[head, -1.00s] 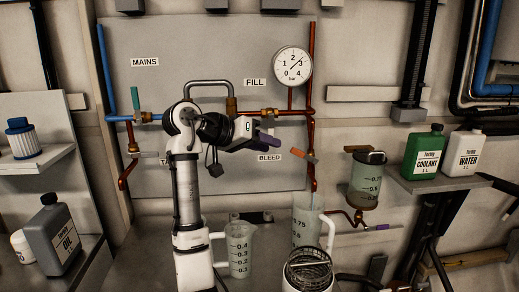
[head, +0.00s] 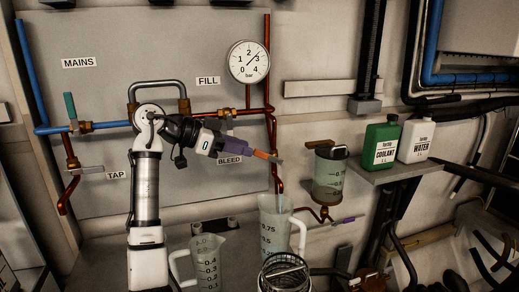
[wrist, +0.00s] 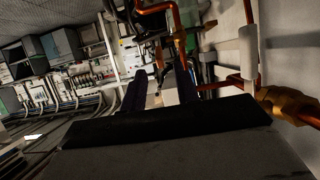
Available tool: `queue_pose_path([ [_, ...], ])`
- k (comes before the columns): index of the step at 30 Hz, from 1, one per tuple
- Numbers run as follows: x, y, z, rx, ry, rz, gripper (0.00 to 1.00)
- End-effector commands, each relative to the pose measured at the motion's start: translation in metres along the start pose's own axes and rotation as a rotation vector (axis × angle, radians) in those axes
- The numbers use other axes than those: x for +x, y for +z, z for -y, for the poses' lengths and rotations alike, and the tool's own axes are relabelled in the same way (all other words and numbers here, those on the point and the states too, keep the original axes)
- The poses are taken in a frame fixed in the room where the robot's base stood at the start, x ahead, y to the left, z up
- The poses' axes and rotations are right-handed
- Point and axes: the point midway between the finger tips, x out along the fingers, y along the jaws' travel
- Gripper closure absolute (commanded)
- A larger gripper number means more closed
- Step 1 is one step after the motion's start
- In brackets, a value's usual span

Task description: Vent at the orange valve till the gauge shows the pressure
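The orange valve lever (head: 263,155) sits on the copper pipe beside the BLEED label (head: 230,160) in the head view. My gripper (head: 246,152) has its purple fingers at the lever's left end; touching or just short of it, I cannot tell. In the wrist view the two dark fingers of my gripper (wrist: 160,88) stand apart with a gap between them. The round gauge (head: 249,61) is marked 0 to 4 bar; its needle points up and right, between 2 and 3. A measuring jug (head: 272,235) stands under the copper outlet.
A second jug (head: 205,262) and a wire basket (head: 285,273) are near the front. A clear vessel (head: 329,175) hangs right of the valve. Green coolant (head: 381,145) and white water (head: 416,141) bottles stand on the right shelf. A green lever (head: 71,106) is at the far left.

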Motion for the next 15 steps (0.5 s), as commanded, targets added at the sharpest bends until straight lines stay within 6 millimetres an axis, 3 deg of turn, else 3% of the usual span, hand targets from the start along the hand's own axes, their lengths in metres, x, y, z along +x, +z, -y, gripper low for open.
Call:
queue_pose_path([
  [6,0.039,-0.001,0.000,-0.002,0.001,0.001,0.69],
  [15,0.058,0.000,0.000,-0.001,-0.001,0.000,0.69],
])
